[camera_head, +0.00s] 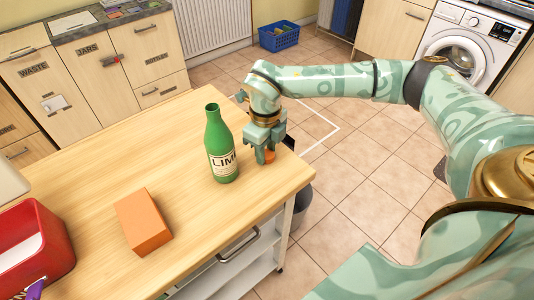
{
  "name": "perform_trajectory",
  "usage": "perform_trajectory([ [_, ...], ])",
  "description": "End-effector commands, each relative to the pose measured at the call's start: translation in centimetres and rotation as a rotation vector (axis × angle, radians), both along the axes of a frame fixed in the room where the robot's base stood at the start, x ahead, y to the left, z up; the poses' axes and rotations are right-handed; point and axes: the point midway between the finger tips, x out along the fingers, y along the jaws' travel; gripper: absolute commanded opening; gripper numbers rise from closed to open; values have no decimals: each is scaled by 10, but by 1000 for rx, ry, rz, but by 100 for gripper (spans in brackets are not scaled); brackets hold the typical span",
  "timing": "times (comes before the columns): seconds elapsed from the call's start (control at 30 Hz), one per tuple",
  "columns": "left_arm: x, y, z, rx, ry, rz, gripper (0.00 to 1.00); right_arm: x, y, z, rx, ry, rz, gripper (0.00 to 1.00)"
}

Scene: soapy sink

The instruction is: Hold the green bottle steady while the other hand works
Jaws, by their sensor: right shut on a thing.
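The green bottle (220,150) stands upright on the wooden worktop, near its right end. It has a pale label with dark letters that read "LIM". My right gripper (264,157) points down just to the right of the bottle, with a narrow gap between them. It is shut on a small orange object (269,156), mostly hidden by the fingers, low over the worktop. My left gripper is not in view. Nothing is seen gripping the bottle.
An orange block (143,222) lies on the worktop (110,160). A red tub (62,250) with a purple thing at its edge stands at the left. The worktop's right edge is close to my right gripper. A blue basket (279,36) is on the floor.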

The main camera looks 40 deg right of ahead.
Motion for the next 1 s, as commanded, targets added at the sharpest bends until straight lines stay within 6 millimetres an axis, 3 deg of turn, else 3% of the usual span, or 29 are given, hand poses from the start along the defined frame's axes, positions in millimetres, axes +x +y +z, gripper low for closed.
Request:
perform_trajectory([
  [0.23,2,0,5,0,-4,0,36,0,0,13,0,-3,0,11],
  [0.5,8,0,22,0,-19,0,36,1,0,68,1,-5,0,11],
  [0.7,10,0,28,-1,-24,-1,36,1,0,95,0,-3,0,11],
  [1.0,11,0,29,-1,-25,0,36,0,0,100,0,0,0,11],
])
